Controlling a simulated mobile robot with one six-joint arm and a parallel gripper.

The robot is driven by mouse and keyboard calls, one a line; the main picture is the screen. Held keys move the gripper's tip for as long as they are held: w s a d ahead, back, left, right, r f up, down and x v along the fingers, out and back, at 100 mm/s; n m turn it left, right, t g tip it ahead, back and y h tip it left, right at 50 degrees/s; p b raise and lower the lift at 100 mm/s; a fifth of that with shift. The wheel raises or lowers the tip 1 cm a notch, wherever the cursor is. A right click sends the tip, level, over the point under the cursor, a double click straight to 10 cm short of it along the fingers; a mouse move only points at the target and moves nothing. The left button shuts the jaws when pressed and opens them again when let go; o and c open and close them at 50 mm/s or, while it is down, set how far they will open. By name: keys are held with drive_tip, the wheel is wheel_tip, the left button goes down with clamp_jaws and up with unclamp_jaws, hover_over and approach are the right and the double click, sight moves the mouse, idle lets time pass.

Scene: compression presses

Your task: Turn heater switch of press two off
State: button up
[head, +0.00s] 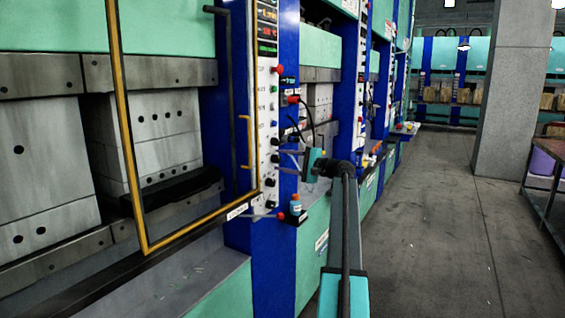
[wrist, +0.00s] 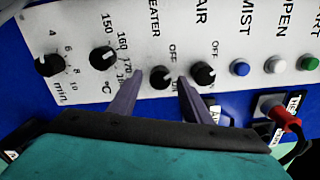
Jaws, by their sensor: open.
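In the wrist view the heater switch (wrist: 160,77) is a black round knob on the white control panel (wrist: 128,25), under a partly cut-off "HEATER" label with "OFF" beside it. My gripper (wrist: 159,78) is open, with one finger on each side of this knob; I cannot tell whether either finger touches it. The right finger lies between the heater knob and the air knob (wrist: 204,74). In the head view my gripper (head: 288,161) reaches the panel (head: 264,115) from the right; the heater knob cannot be made out there.
In the wrist view a temperature knob (wrist: 103,58) and timer knob (wrist: 50,65) sit left, and a blue mist button (wrist: 240,68) right. A red plug with cable (wrist: 285,118) sticks out lower right. In the head view a yellow-framed guard (head: 122,130) stands left; the floor (head: 440,220) is clear.

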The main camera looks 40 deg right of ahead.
drive_tip(key=b+v, duration=0.1)
drive_tip(key=v, duration=1.2)
drive_tip(key=shift+s, duration=0.3)
drive_tip(key=shift+f, duration=0.1)
